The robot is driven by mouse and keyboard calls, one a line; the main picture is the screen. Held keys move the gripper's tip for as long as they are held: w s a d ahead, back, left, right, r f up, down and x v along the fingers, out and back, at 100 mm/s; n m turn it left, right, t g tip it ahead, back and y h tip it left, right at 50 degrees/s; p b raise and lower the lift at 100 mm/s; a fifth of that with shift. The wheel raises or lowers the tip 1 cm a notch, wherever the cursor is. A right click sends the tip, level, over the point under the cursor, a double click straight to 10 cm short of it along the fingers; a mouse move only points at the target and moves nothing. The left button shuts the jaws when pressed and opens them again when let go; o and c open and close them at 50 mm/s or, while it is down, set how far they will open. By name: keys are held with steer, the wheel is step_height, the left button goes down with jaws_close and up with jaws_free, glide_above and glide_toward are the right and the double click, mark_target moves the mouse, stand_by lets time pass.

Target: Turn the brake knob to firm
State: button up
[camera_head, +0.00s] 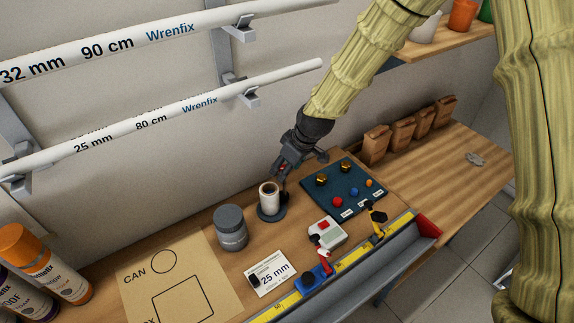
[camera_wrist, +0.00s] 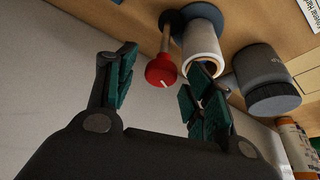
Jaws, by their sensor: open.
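The red brake knob (camera_wrist: 161,71) has a white mark line and sits on the end of a wooden rod beside a white roll (camera_wrist: 202,60) on a dark blue round base. In the wrist view the knob lies between my gripper's (camera_wrist: 168,68) green-padded fingers, which are open and stand apart from it. The right finger is nearer to the roll and partly overlaps its end. In the head view my gripper (camera_head: 283,177) is just above the roll (camera_head: 268,195), and only a small red patch of the knob shows. No firm marking is readable.
A grey lidded can (camera_head: 230,228) stands left of the roll. A blue board (camera_head: 343,188) with coloured knobs lies to the right. A small box with a red button (camera_head: 326,232), a 25 mm card (camera_head: 270,273) and a yellow rule (camera_head: 352,259) are in front. Pipes hang on the wall.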

steer(key=c, duration=1)
steer(key=shift+n, duration=0.4)
steer(key=shift+w+d+n+g+y+b, duration=0.1)
steer(key=shift+n+g+y+b, duration=0.35)
steer(key=shift+n, duration=0.45)
steer(key=shift+w+n+g+b, duration=0.15)
steer(key=shift+n+g+b, duration=0.3)
steer(key=shift+n, duration=1.15)
steer(key=o, duration=1)
